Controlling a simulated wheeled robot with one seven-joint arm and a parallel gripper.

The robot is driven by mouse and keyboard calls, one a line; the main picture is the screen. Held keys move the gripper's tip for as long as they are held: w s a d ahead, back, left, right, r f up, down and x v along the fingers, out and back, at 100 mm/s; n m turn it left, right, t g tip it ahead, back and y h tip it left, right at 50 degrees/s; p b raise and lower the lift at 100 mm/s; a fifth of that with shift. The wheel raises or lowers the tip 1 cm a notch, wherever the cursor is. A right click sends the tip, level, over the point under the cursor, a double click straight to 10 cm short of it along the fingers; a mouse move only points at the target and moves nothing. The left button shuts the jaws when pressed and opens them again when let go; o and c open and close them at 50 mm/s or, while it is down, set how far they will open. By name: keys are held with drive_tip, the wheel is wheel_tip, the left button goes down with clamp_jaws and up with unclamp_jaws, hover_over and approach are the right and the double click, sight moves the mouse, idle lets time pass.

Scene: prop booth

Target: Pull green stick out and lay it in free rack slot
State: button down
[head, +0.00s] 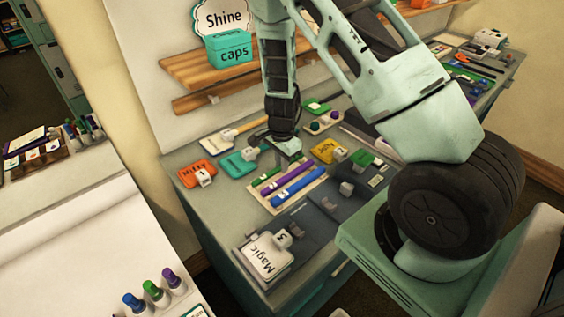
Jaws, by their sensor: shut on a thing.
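A pale rack (296,205) lies on the grey table with sticks side by side in it. The green stick (267,176) is at the left of the row, with a purple stick (285,178) beside it and a blue stick (299,187) to the right. My gripper (289,152) points down just beyond the upper end of the green stick. It is shut, apparently on the green stick's far end, but its jaws hide the contact. I cannot tell whether the stick is lifted or resting.
A teal holder (238,163) and an orange tag (197,173) are left of my gripper. A yellow tag (325,150) is to the right. A white "Magic" block (266,257) sits in front. A wooden shelf (205,68) with a teal caps box (229,48) is behind.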

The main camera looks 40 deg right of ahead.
idle(0.4)
drive_tip(key=c, duration=1.4)
unclamp_jaws()
drive_tip(key=shift+c, duration=1.4)
drive_tip(key=shift+r+p, duration=3.55)
drive_tip(key=shift+r, duration=0.45)
